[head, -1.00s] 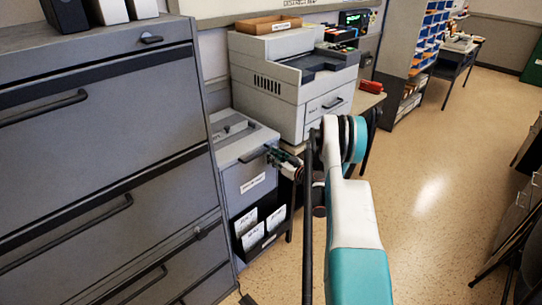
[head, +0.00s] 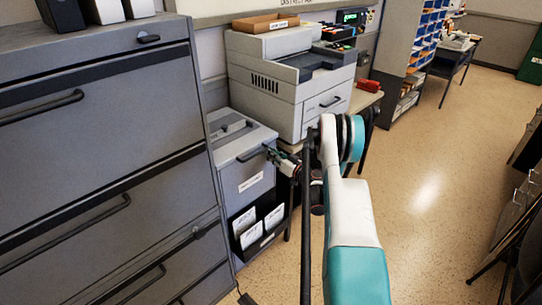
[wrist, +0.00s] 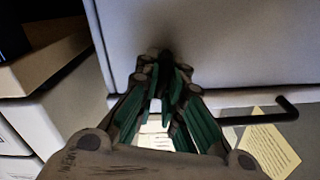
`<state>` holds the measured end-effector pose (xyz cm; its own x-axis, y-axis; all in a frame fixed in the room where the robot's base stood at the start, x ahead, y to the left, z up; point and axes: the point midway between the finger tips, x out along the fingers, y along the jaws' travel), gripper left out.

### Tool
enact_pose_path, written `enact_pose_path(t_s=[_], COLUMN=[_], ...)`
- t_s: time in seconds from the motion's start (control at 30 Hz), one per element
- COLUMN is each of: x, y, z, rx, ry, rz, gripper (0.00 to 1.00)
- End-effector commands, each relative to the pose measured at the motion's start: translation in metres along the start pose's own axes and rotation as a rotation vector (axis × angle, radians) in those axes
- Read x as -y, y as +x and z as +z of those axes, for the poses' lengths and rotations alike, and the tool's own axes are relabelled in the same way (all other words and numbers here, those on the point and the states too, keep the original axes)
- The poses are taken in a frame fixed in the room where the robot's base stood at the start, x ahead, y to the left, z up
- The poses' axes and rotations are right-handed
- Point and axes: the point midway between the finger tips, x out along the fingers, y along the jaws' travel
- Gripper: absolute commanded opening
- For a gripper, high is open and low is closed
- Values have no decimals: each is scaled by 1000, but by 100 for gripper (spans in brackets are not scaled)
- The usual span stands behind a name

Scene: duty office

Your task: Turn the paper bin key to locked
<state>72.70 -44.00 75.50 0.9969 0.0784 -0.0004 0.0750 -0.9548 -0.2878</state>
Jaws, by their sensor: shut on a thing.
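The paper bin (head: 255,142) is a grey box with a slot in its top and a white label on its front. It stands between the cabinet and the printer. My gripper (head: 270,153) is at the upper right of the bin's front. In the wrist view my gripper (wrist: 165,84) has its green-sided fingers closed together against the pale grey bin panel (wrist: 230,45). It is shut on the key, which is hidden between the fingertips. A dark spot or shadow shows just beyond the tips. The key's angle cannot be told.
A grey drawer cabinet (head: 100,160) stands close on the left. A large printer (head: 290,85) is behind the bin. A rack with white papers (head: 245,221) is below the bin's front. A dark bar handle (wrist: 285,107) shows in the wrist view. Open floor lies to the right.

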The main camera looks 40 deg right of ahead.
Motion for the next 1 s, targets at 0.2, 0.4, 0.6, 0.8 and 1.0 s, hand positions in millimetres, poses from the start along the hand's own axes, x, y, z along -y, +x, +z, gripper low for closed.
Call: enact_pose_path(t_s=[0.2,0.4,0.6,0.8,1.0], x=[-3,-5,-7,-8,-10], y=[0,-1,-1,-1,-1], z=[0,1,2,3,5], rx=[0,0,0,0,0], ry=[206,396,586,776,957], rz=[1,1,1,1,1], gripper=[0,0,0,0,0])
